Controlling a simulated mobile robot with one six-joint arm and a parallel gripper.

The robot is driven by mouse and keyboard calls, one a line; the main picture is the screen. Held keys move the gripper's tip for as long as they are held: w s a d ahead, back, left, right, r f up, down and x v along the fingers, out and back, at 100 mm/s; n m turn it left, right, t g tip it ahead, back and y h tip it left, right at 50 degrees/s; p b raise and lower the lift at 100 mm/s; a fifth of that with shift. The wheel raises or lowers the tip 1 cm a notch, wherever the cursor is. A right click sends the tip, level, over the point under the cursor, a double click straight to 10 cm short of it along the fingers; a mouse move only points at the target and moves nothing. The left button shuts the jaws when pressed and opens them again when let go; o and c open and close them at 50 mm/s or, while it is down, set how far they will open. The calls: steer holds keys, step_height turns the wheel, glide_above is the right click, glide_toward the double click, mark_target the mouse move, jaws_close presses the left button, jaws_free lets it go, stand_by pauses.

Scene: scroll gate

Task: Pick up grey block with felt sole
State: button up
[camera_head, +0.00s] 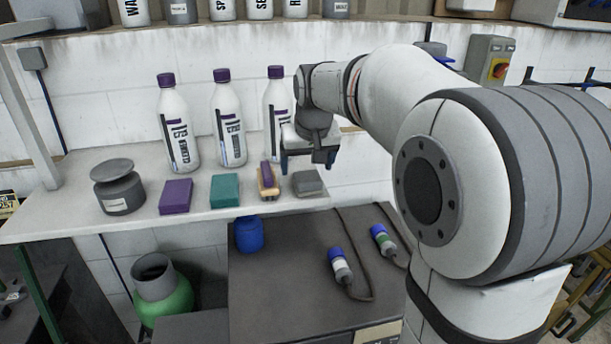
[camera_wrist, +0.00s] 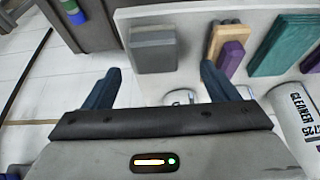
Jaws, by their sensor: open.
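The grey block (camera_head: 307,183) lies on the white shelf at its right end, beside a wooden brush.
The wooden brush with a purple part (camera_head: 267,181) stands close left of the block. A teal block (camera_head: 225,190), a purple block (camera_head: 176,196) and a grey tin (camera_head: 118,187) are further left. White bottles (camera_head: 228,120) stand behind. The shelf's right edge (camera_head: 322,200) is near the block.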

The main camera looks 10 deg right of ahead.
mark_target(307, 176)
steer(key=x, duration=0.2)
steer(key=p+x, duration=0.1)
steer(key=x, duration=0.2)
steer(key=shift+w+d+f+p, duration=0.2)
steer(key=shift+d+f+p, duration=0.1)
steer(key=shift+f+p, duration=0.1)
steer(key=shift+r, duration=0.1)
steer(key=c, duration=1.1)
step_height(307, 176, up, 10)
steer(key=shift+r+b, duration=0.1)
steer(key=shift+b, duration=0.75)
steer(key=o, duration=0.5)
steer(key=c, duration=0.4)
steer(key=shift+o, duration=0.2)
